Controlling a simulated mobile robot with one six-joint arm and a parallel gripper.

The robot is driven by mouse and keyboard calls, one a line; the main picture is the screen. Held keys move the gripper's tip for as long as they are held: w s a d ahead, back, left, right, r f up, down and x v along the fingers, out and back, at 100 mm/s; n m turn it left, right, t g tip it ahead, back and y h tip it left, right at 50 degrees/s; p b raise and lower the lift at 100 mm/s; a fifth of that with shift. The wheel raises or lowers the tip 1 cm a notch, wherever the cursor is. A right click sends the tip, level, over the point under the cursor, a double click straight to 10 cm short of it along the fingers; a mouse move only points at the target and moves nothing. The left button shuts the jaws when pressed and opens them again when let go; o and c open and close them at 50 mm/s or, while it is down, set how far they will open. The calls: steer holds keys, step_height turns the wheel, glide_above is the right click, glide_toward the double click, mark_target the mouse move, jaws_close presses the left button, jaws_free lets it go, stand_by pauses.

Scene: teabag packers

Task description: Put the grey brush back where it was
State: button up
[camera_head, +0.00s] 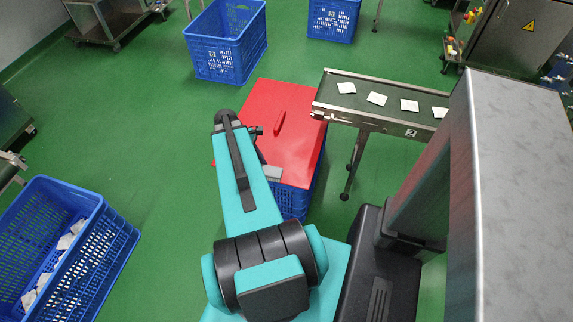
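A light grey block (272,173), which looks like the head of the grey brush, shows at the near edge of a red lid (302,105). My arm hides the rest of it on the left. The lid lies over a blue crate (293,203). The end of my arm is over the lid's left side. Only dark parts of my gripper show beside the arm, and its fingertips are hidden. I cannot tell whether it touches or holds the brush.
A red elongated piece (279,122) is on the lid. A conveyor (375,118) marked 2 carries several teabags, close to the lid's right side. A blue crate (75,195) with teabags stands at left. Blue crates (226,45) (332,20) stand behind. Green floor is clear at left centre.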

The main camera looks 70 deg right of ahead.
steer(key=s+d+f+b, duration=0.1)
steer(key=s+f, duration=0.3)
steer(key=s, duration=0.6)
steer(key=shift+s+d+f+m+b, duration=0.2)
steer(key=shift+s+d+m+b, duration=0.1)
steer(key=shift+s+b, duration=0.1)
steer(key=shift+w+d+f+b, duration=0.25)
steer(key=shift+b, duration=1)
steer(key=b, duration=0.2)
steer(key=shift+w+d+b, duration=0.2)
steer(key=shift+d+b, duration=0.15)
steer(key=d+b, duration=0.1)
steer(key=b, duration=0.6)
steer(key=shift+w+f+b, duration=0.1)
steer(key=shift+w+b, duration=0.2)
steer(key=shift+w, duration=0.05)
steer(key=w+d+b, duration=0.1)
steer(key=d+b, duration=0.1)
steer(key=shift+w+d+f+b, duration=0.1)
steer(key=shift+w+b, duration=0.1)
steer(key=shift+b, duration=0.15)
steer(key=shift+w+d+f+b, duration=0.1)
steer(key=shift+w+d+b, duration=0.15)
steer(key=shift+w+d, duration=1)
steer(key=shift+w+d+f+b, duration=0.15)
steer(key=shift+w+d, duration=0.55)
steer(key=shift+d, duration=1.05)
steer(key=shift+w+d+f+b, duration=0.1)
steer(key=shift+w+d+b, duration=0.2)
steer(key=shift+w+d, duration=0.95)
